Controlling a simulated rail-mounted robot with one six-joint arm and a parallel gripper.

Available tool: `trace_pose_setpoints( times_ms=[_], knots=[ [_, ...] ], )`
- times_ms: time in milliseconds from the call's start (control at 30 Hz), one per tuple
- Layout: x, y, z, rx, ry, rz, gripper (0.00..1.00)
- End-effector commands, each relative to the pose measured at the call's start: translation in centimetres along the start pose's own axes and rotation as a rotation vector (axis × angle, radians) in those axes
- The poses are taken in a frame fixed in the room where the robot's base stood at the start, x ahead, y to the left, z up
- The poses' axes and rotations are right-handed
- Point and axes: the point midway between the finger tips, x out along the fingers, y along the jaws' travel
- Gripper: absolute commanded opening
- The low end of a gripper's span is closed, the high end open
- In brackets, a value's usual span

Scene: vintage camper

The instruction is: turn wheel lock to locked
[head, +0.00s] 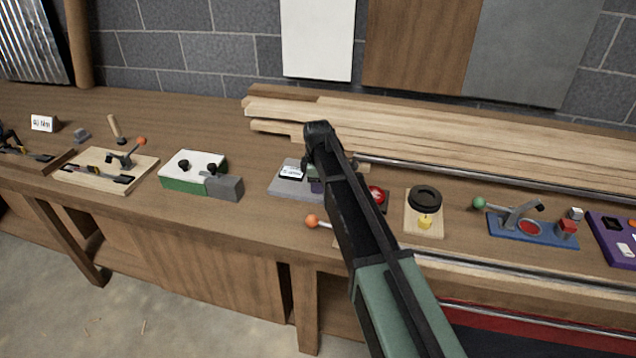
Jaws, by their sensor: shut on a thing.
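A device on a flat grey base (283,187), which I take to be the wheel lock, lies on the workbench near the middle of the head view. A small white label (291,172) with dark writing stands on its left part; the writing is too small to read. My gripper (313,176) reaches down over the right part of this device and is shut on a part of it. My own arm and wrist hide most of the grip, and the position of the lock cannot be told.
Left stand a green-and-white box (193,171) and a wooden board with clamps (104,168). An orange-knobbed lever (312,221) is near the front edge. Right are a black disc on a wooden base (425,197) and a blue clamp fixture (532,232). Long planks (480,140) lie behind.

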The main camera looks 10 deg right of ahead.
Motion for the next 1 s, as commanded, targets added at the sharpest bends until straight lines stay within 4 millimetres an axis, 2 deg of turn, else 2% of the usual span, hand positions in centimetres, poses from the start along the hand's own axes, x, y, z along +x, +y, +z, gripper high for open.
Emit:
trace_pose_setpoints(
  times_ms=[367, 1000],
  knots=[
    [0.01, 0.07, -0.03, 0.179, -0.009, 0.001, 0.13],
    [0.02, 0.21, -0.03, 0.774, -0.039, 0.0, 0.13]
  ],
)
